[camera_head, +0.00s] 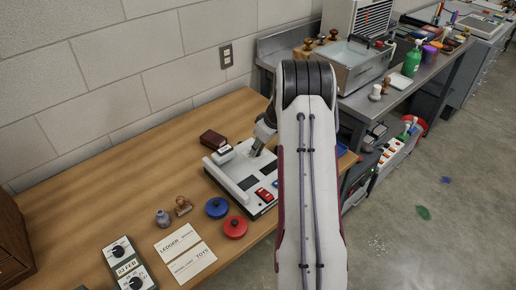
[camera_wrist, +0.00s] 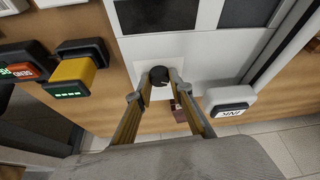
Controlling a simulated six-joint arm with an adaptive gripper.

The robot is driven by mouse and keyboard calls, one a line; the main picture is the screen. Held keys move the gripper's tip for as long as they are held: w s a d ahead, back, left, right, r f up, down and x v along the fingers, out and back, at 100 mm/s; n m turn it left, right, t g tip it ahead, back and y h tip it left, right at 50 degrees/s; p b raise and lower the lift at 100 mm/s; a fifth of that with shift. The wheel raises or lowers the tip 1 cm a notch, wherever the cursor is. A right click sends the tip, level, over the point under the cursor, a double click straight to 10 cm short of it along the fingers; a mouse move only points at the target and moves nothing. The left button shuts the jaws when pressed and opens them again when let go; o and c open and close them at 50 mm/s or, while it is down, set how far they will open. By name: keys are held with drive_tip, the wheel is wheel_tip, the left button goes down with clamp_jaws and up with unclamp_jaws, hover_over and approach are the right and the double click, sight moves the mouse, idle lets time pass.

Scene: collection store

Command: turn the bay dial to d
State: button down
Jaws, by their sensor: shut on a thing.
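The bay dial (camera_wrist: 159,76) is a small dark round knob on a pale square plate in the wrist view. My gripper (camera_wrist: 160,82) is shut on it, one fingertip on each side. The dial's letters and pointer are too small or covered to read. In the head view my gripper (camera_head: 260,143) reaches down to a white machine (camera_head: 220,171) on the wooden table; the dial itself is hidden there.
Red (camera_head: 235,227) and blue (camera_head: 217,207) round lidded pots, a ledger card (camera_head: 178,243) and a dark red box (camera_head: 213,138) lie around the machine.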

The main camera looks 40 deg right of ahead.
drive_tip(key=shift+a+m+h, duration=0.1)
drive_tip(key=shift+m+h, duration=0.35)
drive_tip(key=shift+m, duration=0.8)
drive_tip(key=shift+a+m+h, duration=0.1)
drive_tip(key=shift+m+h, duration=0.35)
drive_tip(key=shift+m, duration=0.8)
drive_tip(key=shift+w+a+m+g+h, duration=0.1)
drive_tip(key=shift+m+g+h, duration=0.25)
drive_tip(key=shift+m, duration=0.9)
drive_tip(key=shift+w+a+m+g+h, duration=0.15)
drive_tip(key=shift+m+h, duration=0.4)
drive_tip(key=shift+m, duration=0.7)
drive_tip(key=shift+s+d, duration=0.1)
drive_tip(key=c, duration=1.8)
unclamp_jaws()
drive_tip(key=shift+s+r, duration=0.1)
drive_tip(key=shift+v, duration=5.9)
